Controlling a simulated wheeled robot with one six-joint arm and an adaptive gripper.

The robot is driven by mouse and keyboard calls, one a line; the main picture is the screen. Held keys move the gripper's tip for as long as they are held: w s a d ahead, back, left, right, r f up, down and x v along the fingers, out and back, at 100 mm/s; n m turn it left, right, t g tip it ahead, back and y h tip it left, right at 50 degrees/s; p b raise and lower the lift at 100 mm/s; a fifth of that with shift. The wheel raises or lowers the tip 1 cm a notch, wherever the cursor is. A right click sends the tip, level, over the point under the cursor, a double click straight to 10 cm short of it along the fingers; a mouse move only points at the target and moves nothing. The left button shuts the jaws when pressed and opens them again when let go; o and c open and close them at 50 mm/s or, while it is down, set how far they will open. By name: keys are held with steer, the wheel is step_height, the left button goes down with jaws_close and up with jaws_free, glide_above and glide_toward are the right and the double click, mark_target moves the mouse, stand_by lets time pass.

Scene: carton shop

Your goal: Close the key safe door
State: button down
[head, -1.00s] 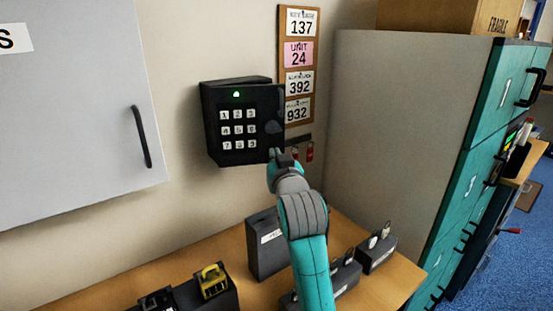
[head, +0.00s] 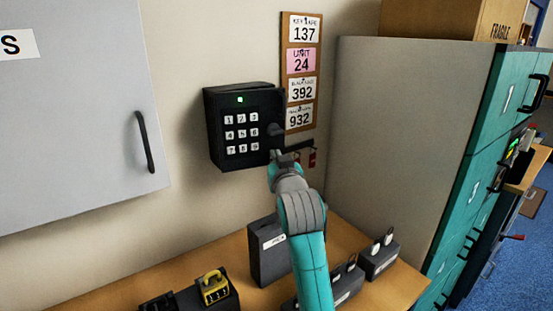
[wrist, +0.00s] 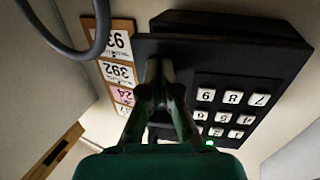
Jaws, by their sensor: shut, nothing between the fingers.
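The key safe (head: 243,125) is a black box on the wall with white number keys and a lit green lamp. Its keypad door (head: 240,152) faces the room and lies close to the box; I cannot tell whether a small gap remains. A dark knob (head: 276,129) is at the door's right side. My gripper (head: 276,156) is shut and empty at the lower right of the door. In the wrist view the safe (wrist: 230,65) appears upside down, and my gripper (wrist: 160,75) is in front of the door's knob side; contact is unclear.
A board of number cards (head: 301,75) hangs right of the safe, with red-tagged keys (head: 312,158) below. A grey cabinet (head: 75,100) is at left and a teal drawer cabinet (head: 480,160) at right. Padlock blocks (head: 378,258) stand on the wooden bench (head: 215,250).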

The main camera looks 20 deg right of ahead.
steer(key=shift+w, duration=0.1)
steer(key=s+d, duration=0.2)
steer(key=s, duration=0.4)
steer(key=shift+s+d, duration=0.25)
stand_by(1.0)
stand_by(0.4)
